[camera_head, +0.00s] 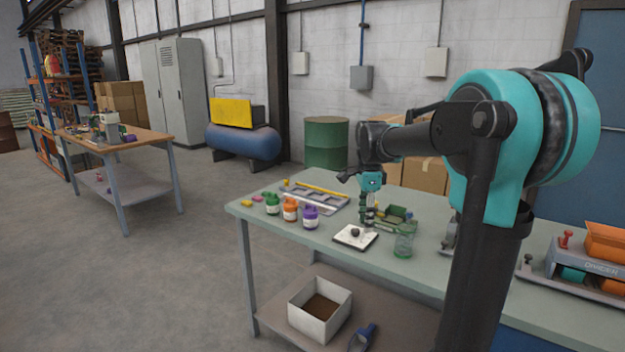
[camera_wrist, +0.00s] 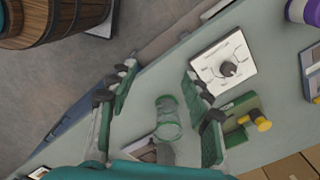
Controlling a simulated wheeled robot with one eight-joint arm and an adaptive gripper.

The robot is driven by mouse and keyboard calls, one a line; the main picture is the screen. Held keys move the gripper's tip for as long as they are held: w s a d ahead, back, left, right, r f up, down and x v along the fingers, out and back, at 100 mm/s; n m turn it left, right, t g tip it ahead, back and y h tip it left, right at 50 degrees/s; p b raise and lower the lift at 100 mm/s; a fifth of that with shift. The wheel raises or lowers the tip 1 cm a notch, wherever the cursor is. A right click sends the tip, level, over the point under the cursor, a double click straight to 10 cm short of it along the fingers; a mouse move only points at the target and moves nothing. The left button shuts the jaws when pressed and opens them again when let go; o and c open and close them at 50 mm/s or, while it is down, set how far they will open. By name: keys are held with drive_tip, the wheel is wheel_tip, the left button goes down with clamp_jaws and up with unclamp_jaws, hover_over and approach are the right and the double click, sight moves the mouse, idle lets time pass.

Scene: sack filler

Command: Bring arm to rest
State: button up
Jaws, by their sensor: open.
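My gripper (camera_head: 368,216) hangs from my arm over the workbench (camera_head: 430,272), pointing down. In the wrist view, my gripper (camera_wrist: 160,74) has its two green fingers wide apart, with nothing held between them. A clear green-tinted jar (camera_head: 403,246) stands on the bench; it also shows in the wrist view (camera_wrist: 168,118), low between the fingers.
A green device (camera_head: 397,216) stands behind the jar. Green, orange and purple bottles (camera_head: 290,210) stand at left beside a grey tray (camera_head: 318,196). An orange and grey divider unit (camera_head: 590,262) is at right. A box (camera_head: 320,308) sits on the lower shelf. Floor at left is open.

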drive_tip(key=s+d+f+n+t, duration=0.1)
drive_tip(key=s+f+n+t, duration=0.1)
drive_tip(key=s+f+n, duration=0.6)
drive_tip(key=s+d+f+n+t, duration=0.2)
drive_tip(key=s+f+n, duration=0.7)
drive_tip(key=s+f, duration=0.3)
drive_tip(key=shift+s+d+f, duration=0.25)
drive_tip(key=shift+s, duration=0.65)
